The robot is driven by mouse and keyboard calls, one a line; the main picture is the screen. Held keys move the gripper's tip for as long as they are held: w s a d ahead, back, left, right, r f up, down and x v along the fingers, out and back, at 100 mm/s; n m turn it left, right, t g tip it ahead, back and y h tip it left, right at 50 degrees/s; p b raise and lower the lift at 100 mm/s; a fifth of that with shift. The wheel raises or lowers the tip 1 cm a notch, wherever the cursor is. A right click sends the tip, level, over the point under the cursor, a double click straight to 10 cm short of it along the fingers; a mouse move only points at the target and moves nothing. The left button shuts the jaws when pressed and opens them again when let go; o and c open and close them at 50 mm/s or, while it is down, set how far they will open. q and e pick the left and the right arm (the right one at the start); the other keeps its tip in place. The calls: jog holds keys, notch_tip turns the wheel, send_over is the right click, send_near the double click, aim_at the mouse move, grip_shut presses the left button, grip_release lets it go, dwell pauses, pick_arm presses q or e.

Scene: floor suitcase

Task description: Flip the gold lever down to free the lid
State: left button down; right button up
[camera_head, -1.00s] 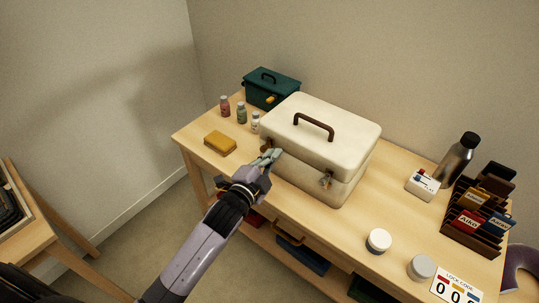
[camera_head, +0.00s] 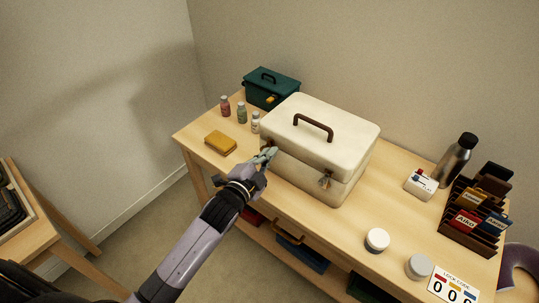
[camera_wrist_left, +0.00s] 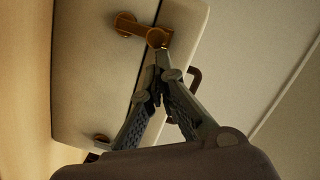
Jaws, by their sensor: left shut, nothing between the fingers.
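The cream case (camera_head: 318,135) stands on the wooden table with its lid down and a brown handle on top. A gold lever (camera_wrist_left: 134,26) with a round pivot shows at the lid seam in the left wrist view. My left gripper (camera_head: 267,156) is shut and empty at the left part of the case front. Its fingertips (camera_wrist_left: 164,58) appear close to the lever's pivot; I cannot tell whether they touch. My right gripper is out of view.
A teal box (camera_head: 272,90), small bottles (camera_head: 241,113) and a yellow block (camera_head: 220,143) are left of the case. A steel bottle (camera_head: 455,160), card rack (camera_head: 476,215) and white jars (camera_head: 377,240) are to the right. Bare tabletop lies before the case.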

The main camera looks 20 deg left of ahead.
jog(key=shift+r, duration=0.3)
